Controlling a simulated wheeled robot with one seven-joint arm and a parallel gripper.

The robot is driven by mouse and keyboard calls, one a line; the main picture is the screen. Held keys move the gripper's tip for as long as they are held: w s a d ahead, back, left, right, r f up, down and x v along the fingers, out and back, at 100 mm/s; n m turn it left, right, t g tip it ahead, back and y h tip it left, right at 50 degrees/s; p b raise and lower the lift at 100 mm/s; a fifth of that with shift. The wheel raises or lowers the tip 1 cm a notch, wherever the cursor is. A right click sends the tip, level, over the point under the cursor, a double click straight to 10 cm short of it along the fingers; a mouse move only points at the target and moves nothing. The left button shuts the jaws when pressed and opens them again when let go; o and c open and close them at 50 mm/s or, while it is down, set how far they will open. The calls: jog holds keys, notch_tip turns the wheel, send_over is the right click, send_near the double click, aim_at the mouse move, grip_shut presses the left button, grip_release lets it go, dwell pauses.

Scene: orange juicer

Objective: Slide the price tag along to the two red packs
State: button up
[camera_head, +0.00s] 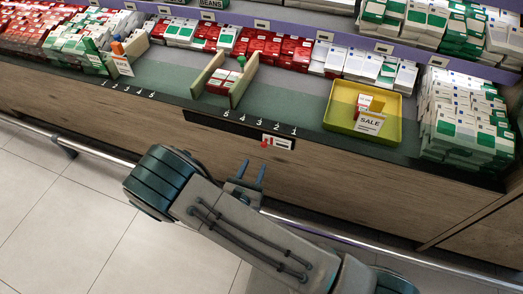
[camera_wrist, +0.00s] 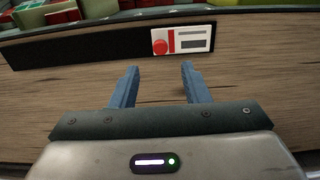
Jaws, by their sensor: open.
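The white price tag (camera_head: 280,142) with a red round mark at its left sits at the right end of a dark rail (camera_head: 225,124) on the counter's front. It also shows in the wrist view (camera_wrist: 195,41), just beyond my fingertips and slightly right of their middle. My gripper (camera_head: 252,168) is open and empty, below and left of the tag in the head view. In the wrist view, my gripper (camera_wrist: 158,70) shows clear space between its two blue fingers. Red packs (camera_head: 218,82) stand between two beige dividers, above the rail's left part; their exact number is unclear.
White numbers 5 to 1 run along the counter edge above the rail. A yellow tray (camera_head: 338,120) with a SALE card (camera_head: 369,123) stands right of the tag. A metal bar (camera_head: 100,152) runs along the counter's front. Stacked packs fill the back.

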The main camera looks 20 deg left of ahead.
aim_at(263, 146)
jog(key=w, duration=0.8)
jog(key=shift+d+b, duration=0.3)
jog(key=shift+b, duration=0.05)
jog(key=shift+c, duration=0.3)
grip_shut()
